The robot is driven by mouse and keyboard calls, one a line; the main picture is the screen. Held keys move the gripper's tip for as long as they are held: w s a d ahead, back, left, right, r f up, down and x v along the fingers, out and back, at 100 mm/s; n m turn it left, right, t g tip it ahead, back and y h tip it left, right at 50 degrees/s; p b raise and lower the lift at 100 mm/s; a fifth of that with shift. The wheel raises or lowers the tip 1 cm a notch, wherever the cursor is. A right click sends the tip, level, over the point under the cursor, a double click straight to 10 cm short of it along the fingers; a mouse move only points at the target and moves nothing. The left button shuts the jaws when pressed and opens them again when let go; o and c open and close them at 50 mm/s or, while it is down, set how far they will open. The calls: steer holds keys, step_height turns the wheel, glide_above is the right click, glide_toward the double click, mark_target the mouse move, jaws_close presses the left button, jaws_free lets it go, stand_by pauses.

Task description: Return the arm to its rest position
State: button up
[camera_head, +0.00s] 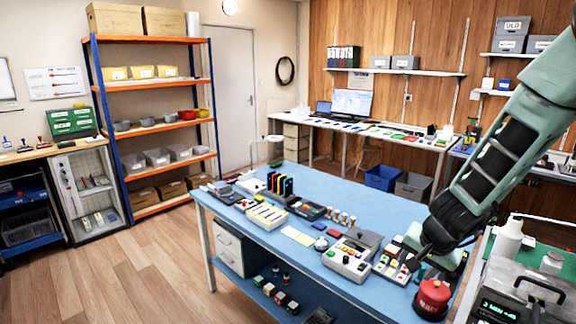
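My arm comes in from the upper right and angles down to the left over the right end of the blue table (330,205). My dark gripper (413,264) points down and left, just above or in front of a light tray of small coloured parts (388,265). The fingers are small and dark, so I cannot tell whether they are open or shut, or touching anything. No held object shows clearly. My arm hides part of the right end of the table and the wall behind.
A red lidded container (432,299) stands close below my gripper. A grey device with coloured buttons (351,257) is to the left. A white bottle (507,237) and a box with a green display (515,300) stand at the right. Open floor (130,265) lies left of the table.

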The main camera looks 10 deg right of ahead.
steer(key=s+a+r+n+g+y+b, duration=0.15)
steer(key=s+a+n, duration=0.4)
steer(key=a, duration=0.55)
steer(key=s+a+r+n+g+y+b, duration=0.1)
steer(key=s+a+r+n+y, duration=0.2)
steer(key=s+a+n, duration=0.5)
steer(key=s+a+n+g+h+b, duration=0.1)
steer(key=s+a+n+g+h, duration=0.1)
steer(key=s, duration=1.1)
steer(key=shift+s+a+r+n+h+b, duration=0.15)
steer(key=shift+s+r+n+h+b, duration=0.25)
steer(key=shift+n+h, duration=0.35)
